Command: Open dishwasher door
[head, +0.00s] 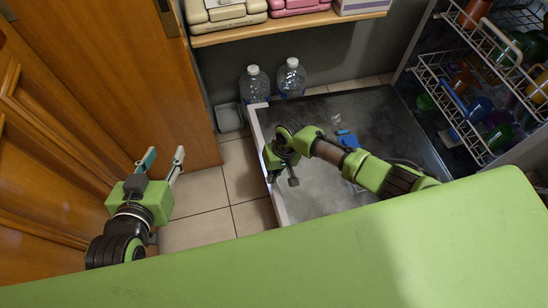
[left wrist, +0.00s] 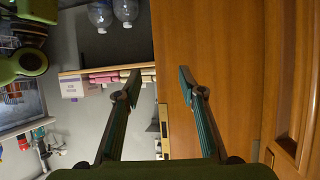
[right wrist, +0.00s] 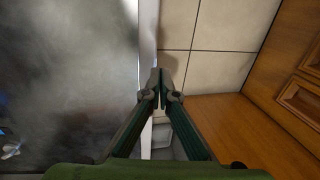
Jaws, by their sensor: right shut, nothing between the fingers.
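The dishwasher door (head: 380,110) is folded down and lies roughly flat in the head view, its dark grey inner face up and a pale edge along its left side. The door also fills the left of the right wrist view (right wrist: 70,70). My right gripper (head: 281,178) is shut and empty, at the door's pale outer edge; the arm crosses over the door. Its closed fingertips show in the right wrist view (right wrist: 159,85); I cannot tell if they touch the edge. My left gripper (head: 163,158) is open and empty, left of the door, in front of wooden panels.
Pulled-out racks (head: 450,90) with colourful dishes stand at the right. Two clear bottles (head: 254,84) and a small grey bin (head: 229,118) stand behind the door under a shelf (head: 300,25). A wooden door (head: 130,75) is at the left. Tiled floor (head: 240,165) lies between.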

